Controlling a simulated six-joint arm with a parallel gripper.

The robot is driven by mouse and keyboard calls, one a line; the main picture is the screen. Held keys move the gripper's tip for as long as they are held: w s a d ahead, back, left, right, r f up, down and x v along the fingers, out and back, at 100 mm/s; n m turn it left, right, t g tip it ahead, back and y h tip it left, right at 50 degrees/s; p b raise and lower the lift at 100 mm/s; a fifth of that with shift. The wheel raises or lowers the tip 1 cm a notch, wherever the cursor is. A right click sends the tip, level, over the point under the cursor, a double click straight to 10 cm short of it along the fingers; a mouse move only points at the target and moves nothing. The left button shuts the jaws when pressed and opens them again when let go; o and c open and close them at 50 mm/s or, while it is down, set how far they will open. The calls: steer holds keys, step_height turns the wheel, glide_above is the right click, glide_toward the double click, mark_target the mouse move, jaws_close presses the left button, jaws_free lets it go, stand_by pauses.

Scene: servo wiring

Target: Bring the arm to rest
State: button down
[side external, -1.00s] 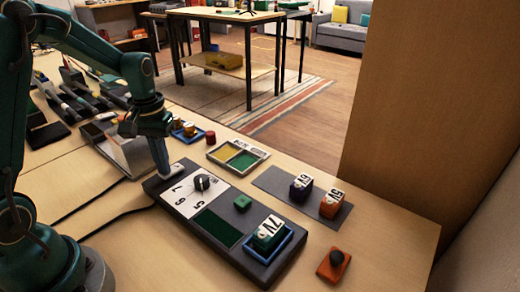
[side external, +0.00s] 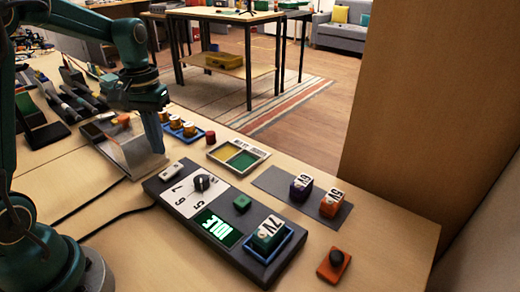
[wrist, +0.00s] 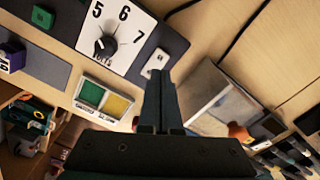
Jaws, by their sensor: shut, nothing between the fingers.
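My gripper (side external: 157,150) is shut and empty. It hangs above the bench, behind the far left end of the dark tester (side external: 222,258), apart from it. In the wrist view its closed fingers (wrist: 160,82) point toward the tester's white rocker switch (wrist: 155,62). The tester has a voltage dial (side external: 202,182) marked 5, 6 and 7, a green button (side external: 242,203) and a screen (side external: 217,229) lit with bright green characters. A dark green block marked 7V (side external: 270,231) sits in the blue-rimmed socket at the tester's near end.
A purple block (side external: 301,187) and an orange block (side external: 332,203) stand on a grey mat. A yellow and green tray (side external: 238,156), a blue tray (side external: 184,129) of small parts and a sloped metal stand (side external: 128,150) lie behind. An orange-based black knob (side external: 335,264) is at the front.

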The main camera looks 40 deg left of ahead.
steer(key=shift+r, duration=0.65)
steer(key=s+d+r+m+t, duration=0.3)
steer(key=s+d+r, duration=0.1)
steer(key=d+r, duration=0.35)
steer(key=s+d+f+m+t, duration=0.2)
steer(key=s+d+f+m, duration=0.1)
steer(key=s+d, duration=0.2)
steer(key=shift+s+d+t, duration=0.3)
steer(key=shift+s+d, duration=0.05)
steer(key=shift+s, duration=0.75)
steer(key=shift+f, duration=0.1)
